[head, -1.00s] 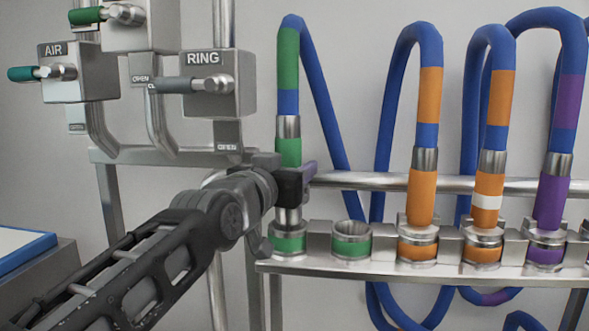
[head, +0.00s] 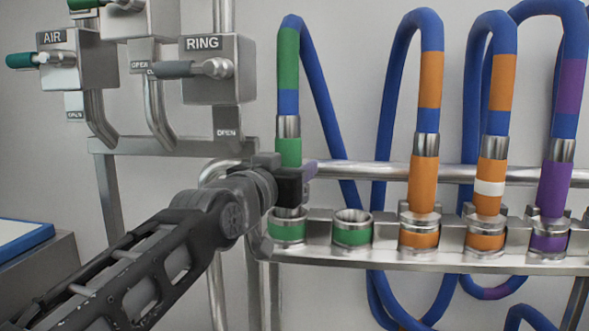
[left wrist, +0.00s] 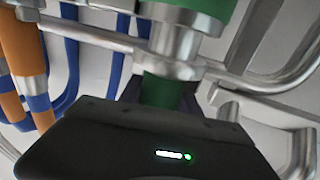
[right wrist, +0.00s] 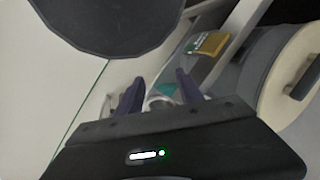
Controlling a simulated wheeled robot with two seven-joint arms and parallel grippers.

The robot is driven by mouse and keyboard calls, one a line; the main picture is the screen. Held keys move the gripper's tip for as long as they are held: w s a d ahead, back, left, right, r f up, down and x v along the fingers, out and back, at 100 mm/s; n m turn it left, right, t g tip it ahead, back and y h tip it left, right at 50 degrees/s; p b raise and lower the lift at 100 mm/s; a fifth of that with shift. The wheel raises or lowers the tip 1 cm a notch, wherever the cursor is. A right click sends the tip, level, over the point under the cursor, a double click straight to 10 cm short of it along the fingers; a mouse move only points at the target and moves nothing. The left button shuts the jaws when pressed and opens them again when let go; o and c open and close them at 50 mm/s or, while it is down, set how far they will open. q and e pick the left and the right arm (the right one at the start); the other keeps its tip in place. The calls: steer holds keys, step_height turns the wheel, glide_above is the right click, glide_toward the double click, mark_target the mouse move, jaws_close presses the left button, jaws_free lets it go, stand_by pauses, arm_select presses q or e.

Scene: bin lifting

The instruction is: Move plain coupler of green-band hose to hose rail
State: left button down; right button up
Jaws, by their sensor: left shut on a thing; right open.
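The green-band hose (head: 315,90) arches at the left end of the row. Its plain green coupler (head: 289,152) hangs upright in my left gripper (head: 298,184), which is shut on it and hides part of it. The coupler's metal end is directly over or in the left green-banded socket (head: 288,234) of the hose rail (head: 330,261); I cannot tell how deep it sits. The left wrist view shows the coupler's green sleeve (left wrist: 160,90) between the fingers. My right gripper (right wrist: 160,92) is open and empty, seen only in the right wrist view.
An empty green-banded socket (head: 352,234) is to the right. Beyond it stand an orange coupler (head: 422,182), a white-striped orange coupler (head: 490,172) and a purple coupler (head: 554,188). The RING valve box (head: 212,80) is above left of my gripper.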

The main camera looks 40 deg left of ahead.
arm_select(q)
steer(key=shift+f, duration=0.15)
steer(key=shift+f+b, duration=0.25)
steer(key=shift+b, duration=0.3)
steer(key=shift+f+b, duration=0.25)
steer(key=shift+b, duration=0.05)
steer(key=shift+f+b, duration=0.25)
steer(key=shift+b, duration=0.1)
steer(key=shift+f+b, duration=0.25)
steer(key=shift+b, duration=0.15)
stand_by(0.9)
steer(key=c, duration=0.8)
jaws_free()
steer(key=shift+o, duration=0.2)
steer(key=shift+f, duration=0.1)
